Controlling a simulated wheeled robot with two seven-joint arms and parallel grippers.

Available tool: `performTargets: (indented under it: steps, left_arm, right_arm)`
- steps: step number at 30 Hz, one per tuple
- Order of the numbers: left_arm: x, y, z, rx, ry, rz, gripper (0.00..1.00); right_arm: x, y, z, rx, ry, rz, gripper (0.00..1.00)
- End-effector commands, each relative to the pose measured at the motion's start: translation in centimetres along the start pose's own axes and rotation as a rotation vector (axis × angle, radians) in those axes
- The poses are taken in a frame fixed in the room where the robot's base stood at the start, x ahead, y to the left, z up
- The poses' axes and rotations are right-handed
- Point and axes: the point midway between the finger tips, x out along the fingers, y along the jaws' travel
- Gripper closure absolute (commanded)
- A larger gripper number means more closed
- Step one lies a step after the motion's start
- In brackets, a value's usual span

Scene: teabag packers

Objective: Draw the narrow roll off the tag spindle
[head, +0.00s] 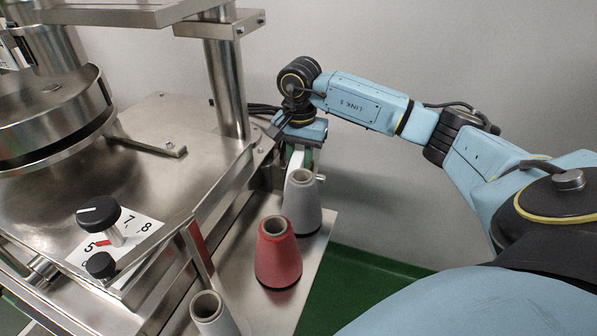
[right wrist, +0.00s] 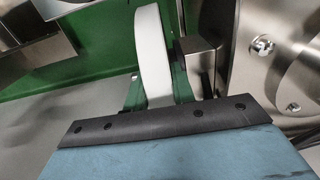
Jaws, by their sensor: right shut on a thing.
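The narrow roll (right wrist: 152,48) is a thin white disc seen nearly edge-on in the right wrist view. My right gripper (right wrist: 158,88) is shut on it, with one green finger on each side. In the head view the roll (head: 295,163) shows as a white strip below my right wrist, beside the machine's right side and behind the grey cone. The tag spindle cannot be made out; whether the roll still sits on it I cannot tell. My left gripper is not in view.
A grey cone (head: 302,212), a red cone (head: 279,262) and another grey cone (head: 213,318) stand on the metal shelf (head: 303,268). A steel post (head: 228,90) rises left of my right gripper. A metal block (right wrist: 203,62) sits close right of the roll.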

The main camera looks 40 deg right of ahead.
Motion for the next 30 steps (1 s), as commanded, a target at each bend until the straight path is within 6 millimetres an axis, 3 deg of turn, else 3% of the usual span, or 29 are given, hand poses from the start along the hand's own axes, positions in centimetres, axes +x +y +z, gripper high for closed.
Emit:
performTargets:
  steps: [30]
  left_arm:
    - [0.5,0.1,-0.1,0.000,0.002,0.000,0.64]
  right_arm:
    - [0.0,5.2,0.0,0.001,0.002,0.000,1.00]
